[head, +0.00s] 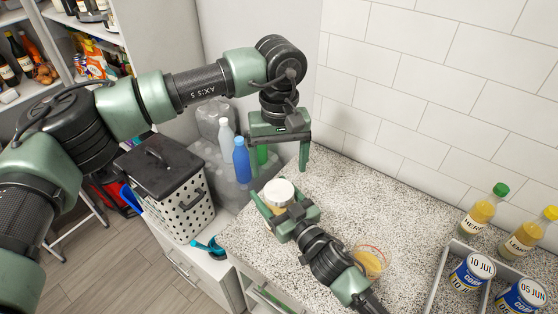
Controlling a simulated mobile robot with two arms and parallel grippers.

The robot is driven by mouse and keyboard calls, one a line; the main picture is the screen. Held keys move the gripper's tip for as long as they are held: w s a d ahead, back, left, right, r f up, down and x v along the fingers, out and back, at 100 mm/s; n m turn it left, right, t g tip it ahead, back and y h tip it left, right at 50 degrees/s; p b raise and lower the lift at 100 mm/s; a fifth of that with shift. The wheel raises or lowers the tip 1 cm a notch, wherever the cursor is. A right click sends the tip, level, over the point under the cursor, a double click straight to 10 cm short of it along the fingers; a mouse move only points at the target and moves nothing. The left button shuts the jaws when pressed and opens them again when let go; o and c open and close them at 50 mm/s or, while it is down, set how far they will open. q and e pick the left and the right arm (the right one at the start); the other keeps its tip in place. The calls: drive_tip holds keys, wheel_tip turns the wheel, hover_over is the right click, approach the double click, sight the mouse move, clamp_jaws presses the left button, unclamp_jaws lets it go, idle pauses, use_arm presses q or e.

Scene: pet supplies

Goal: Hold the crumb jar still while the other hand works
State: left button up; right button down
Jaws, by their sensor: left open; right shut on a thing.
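The crumb jar (279,191), with a round cream-white lid, stands near the left end of the speckled counter (340,195). My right gripper (275,205) reaches in from the lower right and is shut on the jar's body, which is mostly hidden by the fingers. The lid is on top of the jar. My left gripper (278,170) hangs above and slightly behind the jar, pointing down, open and empty, its two fingers apart. It does not appear to touch the lid.
A glass bowl (370,262) of yellow-orange contents sits beside my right arm. At right, a tray (436,286) holds dated cans (472,271) and bottles (482,212) stand behind. At left are a spotted bin (180,212) and bottles (241,160). The middle counter is clear.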

sight(279, 190)
use_arm(q)
wheel_tip(279, 190, down, 8)
drive_tip(key=shift+r, duration=0.2)
